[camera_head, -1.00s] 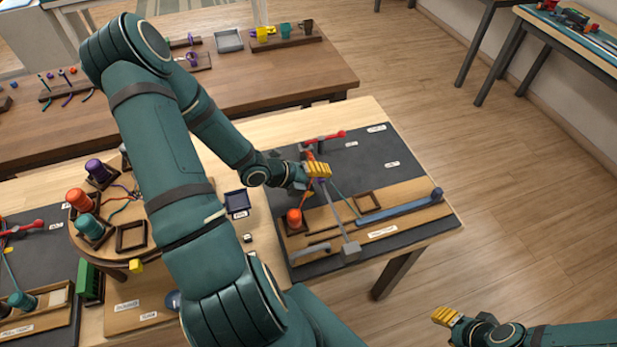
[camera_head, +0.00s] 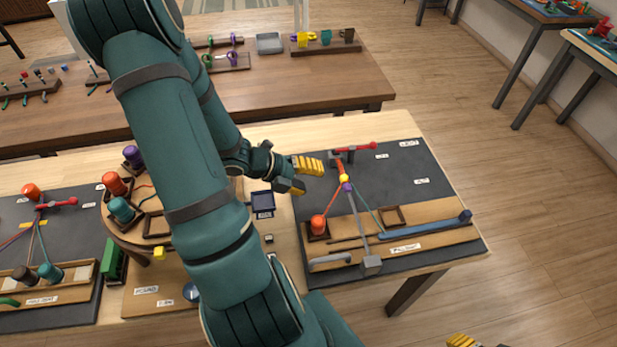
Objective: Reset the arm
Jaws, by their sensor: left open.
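My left gripper (camera_head: 300,176) is open and empty, with yellow fingertips, above the dark mat (camera_head: 415,160) near its left edge. It is just left of the cord braid (camera_head: 344,180) and apart from it. Cords fan down from the braid, one to an orange spool (camera_head: 318,225) on the wooden board (camera_head: 430,240). A red-handled piece (camera_head: 355,147) lies at the top of the braid. My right gripper (camera_head: 462,341) shows only as a yellow tip at the bottom edge; its jaws are cut off.
A round stand with orange, purple and teal spools (camera_head: 121,209) is left of my arm. A second mat with cords (camera_head: 75,225) lies at the far left. A dark blue tray (camera_head: 262,204) sits below my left gripper. Open floor is at the right.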

